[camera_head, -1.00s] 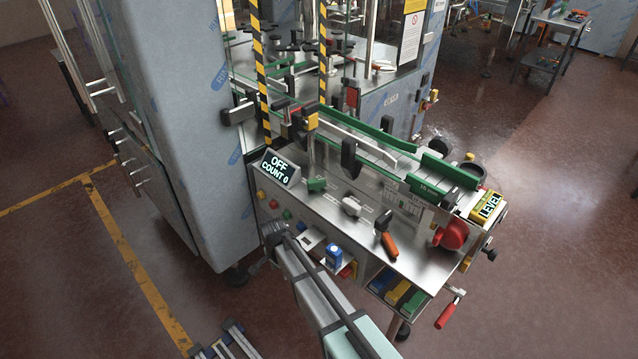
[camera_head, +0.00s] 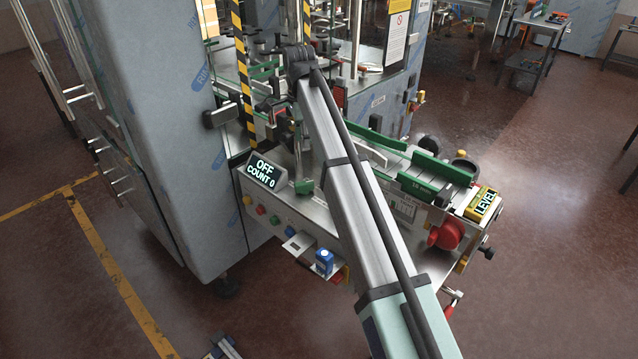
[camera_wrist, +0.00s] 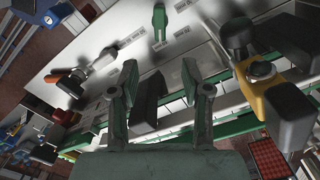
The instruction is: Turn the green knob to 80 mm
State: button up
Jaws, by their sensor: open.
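The green knob (camera_head: 304,186) stands on the steel top of the machine, just right of the OFF / COUNT 0 display. In the wrist view, the green knob (camera_wrist: 159,20) is at the top centre, upright on the steel plate, with small printed labels beside it that I cannot read. My gripper (camera_wrist: 167,78) is open and empty, with its fingers apart from the green knob. A black handle (camera_wrist: 150,97) shows between the fingers. In the head view my arm crosses the machine and the fingers cannot be made out.
A yellow bracket with a black knob (camera_wrist: 262,72) is close to the right finger. Green guide rails (camera_head: 435,165), a red handwheel (camera_head: 446,235) and a yellow LEVEL box (camera_head: 483,204) stand on the right. The display (camera_head: 264,171) is left of the green knob.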

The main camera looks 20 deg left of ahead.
aim_at(308, 182)
jog(key=f+p, duration=0.1)
jog(key=f, duration=0.4)
jog(key=f+p, duration=0.2)
jog(key=f, duration=0.3)
jog(key=d+f+p, duration=0.1)
jog(key=f, duration=0.5)
jog(key=shift+w+f+p, duration=0.1)
jog(key=shift+w+p, duration=0.2)
jog(key=shift+p, duration=0.1)
grip_shut()
